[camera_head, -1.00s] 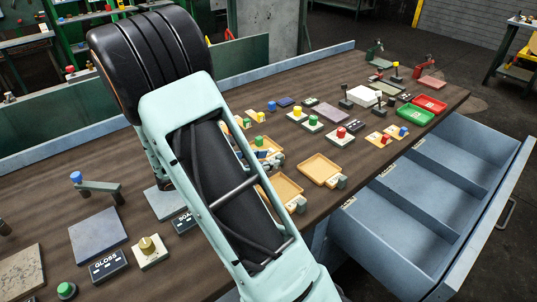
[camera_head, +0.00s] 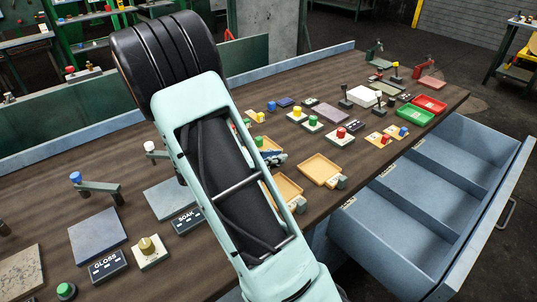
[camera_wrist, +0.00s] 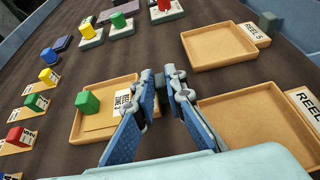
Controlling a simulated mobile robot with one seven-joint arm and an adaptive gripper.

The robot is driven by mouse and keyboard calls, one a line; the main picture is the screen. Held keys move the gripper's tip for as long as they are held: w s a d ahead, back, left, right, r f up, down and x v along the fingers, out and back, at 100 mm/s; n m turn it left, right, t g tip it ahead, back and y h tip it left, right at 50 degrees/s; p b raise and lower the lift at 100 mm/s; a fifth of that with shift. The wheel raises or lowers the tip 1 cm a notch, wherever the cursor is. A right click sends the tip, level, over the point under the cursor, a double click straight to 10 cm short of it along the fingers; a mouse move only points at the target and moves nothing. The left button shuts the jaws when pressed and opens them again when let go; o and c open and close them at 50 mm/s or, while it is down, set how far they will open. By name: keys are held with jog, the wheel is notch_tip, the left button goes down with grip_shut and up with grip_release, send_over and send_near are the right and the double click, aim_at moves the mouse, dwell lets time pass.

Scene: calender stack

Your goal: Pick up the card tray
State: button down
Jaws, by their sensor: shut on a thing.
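The card tray, a shallow tan tray (camera_wrist: 108,90), lies left of my fingers in the wrist view. It holds a green block (camera_wrist: 88,102) and a flat tan card (camera_wrist: 103,123). A white label (camera_wrist: 122,101) shows at its right side, partly hidden by a finger. My gripper (camera_wrist: 159,76) has blue fingers shut at the tray's right side; the gripped part is mostly hidden between them. In the head view, the tray (camera_head: 272,143) shows partly behind my arm, with my gripper (camera_head: 274,157) at its near side. I cannot tell whether the tray is clear of the table.
Two empty tan trays (camera_wrist: 222,47) (camera_wrist: 255,125) lie to the right, one labelled REEL 5. Coloured blocks on small plates stand left, and button boxes beyond. An open blue drawer (camera_head: 425,185) juts from the table's right side.

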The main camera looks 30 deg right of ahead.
jog(key=shift+r, duration=0.1)
jog(key=shift+r, duration=0.45)
notch_tip(320, 180, up, 2)
jog(key=shift+r, duration=0.15)
jog(key=s+d+r+p, duration=0.1)
jog(key=s+d+r, duration=0.5)
jog(key=s+r, duration=0.3)
jog(key=s, duration=0.3)
jog(key=shift+s+r, duration=0.35)
jog(key=shift+s, duration=0.05)
jog(key=shift+s, duration=0.1)
